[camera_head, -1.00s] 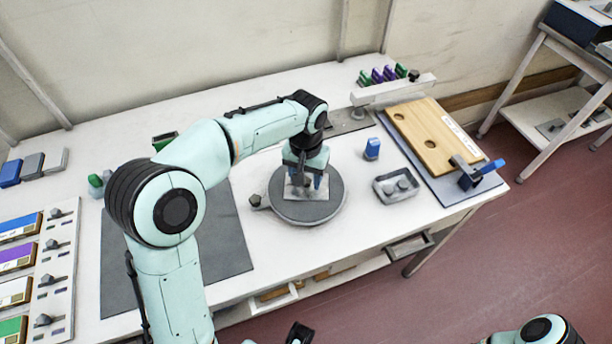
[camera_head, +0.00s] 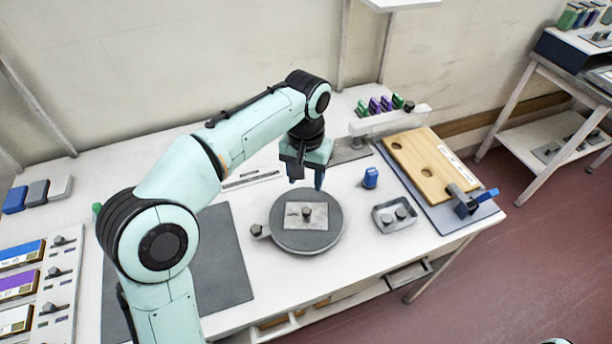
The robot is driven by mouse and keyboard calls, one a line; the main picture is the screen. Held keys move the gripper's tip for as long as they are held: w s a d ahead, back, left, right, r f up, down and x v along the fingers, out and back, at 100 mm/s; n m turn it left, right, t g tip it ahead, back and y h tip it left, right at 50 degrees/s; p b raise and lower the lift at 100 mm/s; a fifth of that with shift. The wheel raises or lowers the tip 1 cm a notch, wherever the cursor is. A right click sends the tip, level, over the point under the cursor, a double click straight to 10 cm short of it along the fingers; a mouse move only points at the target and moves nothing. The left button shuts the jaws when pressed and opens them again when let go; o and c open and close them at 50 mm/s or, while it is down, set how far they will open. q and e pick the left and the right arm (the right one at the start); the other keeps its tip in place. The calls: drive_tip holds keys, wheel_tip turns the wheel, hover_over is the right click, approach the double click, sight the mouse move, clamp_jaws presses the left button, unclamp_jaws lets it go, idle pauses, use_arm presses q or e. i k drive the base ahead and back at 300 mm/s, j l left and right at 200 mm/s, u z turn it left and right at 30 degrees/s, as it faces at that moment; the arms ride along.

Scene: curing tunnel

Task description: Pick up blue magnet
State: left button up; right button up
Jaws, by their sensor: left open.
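A small upright blue block (camera_head: 370,178), which looks like the blue magnet, stands alone on the white table, right of my left gripper. My left gripper (camera_head: 307,180) points down, its fingers apart and empty. It is above the table just behind a round dark turntable (camera_head: 325,238). A light plate with a dark knob (camera_head: 307,214) lies on the turntable, clear of the fingers. My right gripper is out of the picture.
A grey tray with round knobs (camera_head: 383,225) sits in front of the blue block. A wooden board (camera_head: 432,160) with a blue-handled clamp (camera_head: 477,199) is to the right. A rack with green and purple pieces (camera_head: 390,120) stands behind. Blue and grey blocks (camera_head: 38,193) lie far left.

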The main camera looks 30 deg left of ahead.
sight(369, 182)
drive_tip(key=k+l, duration=0.8)
